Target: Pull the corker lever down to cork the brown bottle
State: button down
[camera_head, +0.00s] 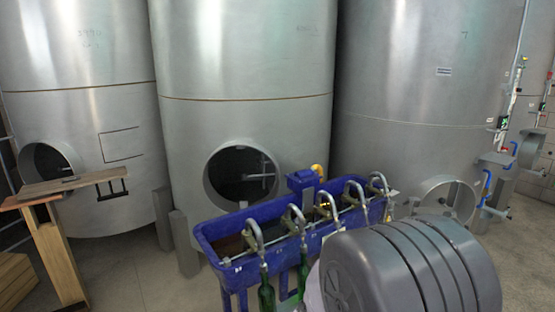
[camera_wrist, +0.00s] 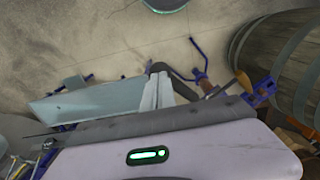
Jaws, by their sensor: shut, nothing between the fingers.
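My gripper (camera_wrist: 158,92) shows at the centre of the wrist view, its pale fingers together and empty, above its lilac housing with a green light. A dark curved bar (camera_wrist: 176,72) passes just behind or beside the fingertips; I cannot tell if they touch. To the right, a blue metal part (camera_wrist: 264,90) and a brown handle-like piece (camera_wrist: 243,80) show near a barrel. I cannot tell whether any of these is the corker or its lever. I make out no brown bottle in either view. My gripper does not show clearly in the head view.
A blue trough filler (camera_head: 215,232) with several curved spouts stands mid-front in the head view, with green bottles (camera_head: 266,294) below. Steel tanks (camera_head: 245,70) line the back. A wooden table (camera_head: 75,184) is at left.

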jog(key=shift+s+d+f+b, duration=0.1)
jog(key=shift+d+f+b, duration=0.1)
jog(key=shift+f+b, duration=0.45)
jog(key=shift+s+d+f+b, duration=0.15)
jog(key=shift+f+b, duration=0.3)
jog(key=shift+f, duration=0.25)
jog(key=shift+w+f, duration=0.1)
jog(key=shift+d+f+b, duration=0.2)
jog(key=shift+f+b, duration=1.1)
jog(key=shift+d+f+b, duration=0.2)
jog(key=shift+f+b, duration=1)
jog(key=shift+f, duration=0.15)
jog(key=shift+s+f+b, duration=0.2)
jog(key=shift+f+b, duration=1.05)
jog(key=shift+f, duration=0.2)
